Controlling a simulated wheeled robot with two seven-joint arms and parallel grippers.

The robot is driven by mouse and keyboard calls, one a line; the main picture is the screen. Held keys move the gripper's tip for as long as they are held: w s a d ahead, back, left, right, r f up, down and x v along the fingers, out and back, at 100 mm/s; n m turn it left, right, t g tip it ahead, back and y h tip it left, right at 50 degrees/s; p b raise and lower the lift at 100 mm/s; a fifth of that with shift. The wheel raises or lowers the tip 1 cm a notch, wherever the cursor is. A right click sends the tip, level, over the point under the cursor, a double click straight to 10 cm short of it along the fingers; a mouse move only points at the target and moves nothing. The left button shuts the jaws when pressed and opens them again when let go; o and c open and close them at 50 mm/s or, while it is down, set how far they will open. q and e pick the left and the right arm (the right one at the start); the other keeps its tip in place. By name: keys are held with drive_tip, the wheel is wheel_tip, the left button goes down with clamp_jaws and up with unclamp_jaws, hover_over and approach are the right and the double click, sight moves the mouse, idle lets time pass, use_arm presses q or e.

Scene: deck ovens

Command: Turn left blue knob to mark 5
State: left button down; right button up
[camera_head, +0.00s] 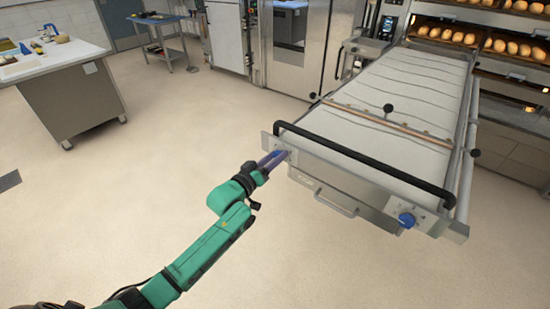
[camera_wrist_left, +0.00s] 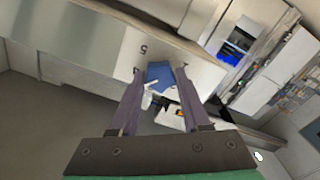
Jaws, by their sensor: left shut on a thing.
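The left blue knob is on the left end of the metal front panel (camera_head: 345,185) of a long loader table; in the head view my gripper mostly covers it. The left wrist view shows the blue knob (camera_wrist_left: 160,74) between my fingers. My left gripper (camera_head: 270,160) is shut on this knob, and its fingers also show in the left wrist view (camera_wrist_left: 156,80). A printed 5 (camera_wrist_left: 143,50) stands on the panel just above the knob. The knob's pointer is too small to read. A second blue knob (camera_head: 407,220) sits at the panel's right end, untouched. My right gripper is out of view.
A black bar (camera_head: 365,160) runs across the table's front above the panel, and a metal handle (camera_head: 335,203) hangs below. Ovens with bread (camera_head: 465,38) stand behind. A white-topped counter (camera_head: 50,62) is at far left. The floor in front is clear.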

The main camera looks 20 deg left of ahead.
use_arm(q)
drive_tip(key=shift+s+d+f+m+b, duration=0.15)
drive_tip(key=shift+m+b, duration=0.8)
drive_tip(key=shift+m, duration=2.9)
drive_tip(key=shift+w+d+r+m+b, duration=0.1)
drive_tip(key=shift+m+b, duration=0.85)
drive_tip(key=shift+m, duration=2.9)
drive_tip(key=shift+c, duration=1.8)
unclamp_jaws()
drive_tip(key=shift+s, duration=0.1)
